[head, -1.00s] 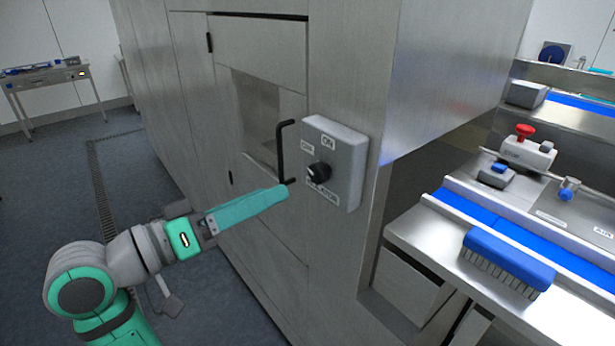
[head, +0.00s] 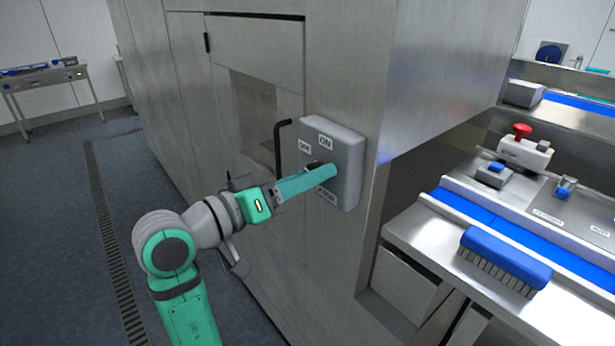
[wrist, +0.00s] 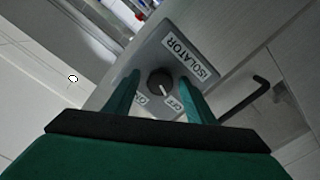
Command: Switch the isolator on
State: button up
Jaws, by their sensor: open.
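The isolator (head: 345,150) is a grey box on the steel cabinet face, with ON, OFF and ISOLATOR labels. Its black rotary knob (wrist: 160,82) shows in the wrist view, between my two green fingers; its white mark points toward the OFF label (wrist: 175,102). In the head view my fingers cover most of the knob. My gripper (head: 331,170) is open in front of the isolator, its fingertips on either side of the knob. I cannot tell whether the fingers touch it.
A black door handle (head: 279,145) stands out from the cabinet just left of the isolator. To the right, a steel bench (head: 420,240) carries a blue belt, a blue brush (head: 507,259) and a red-button box (head: 525,150). Open floor lies to the left.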

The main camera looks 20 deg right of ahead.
jog(key=shift+w, duration=0.1)
jog(key=c, duration=1)
jog(key=shift+c, duration=0.2)
jog(key=shift+m, duration=6.9)
jog(key=o, duration=1)
jog(key=shift+o, duration=0.2)
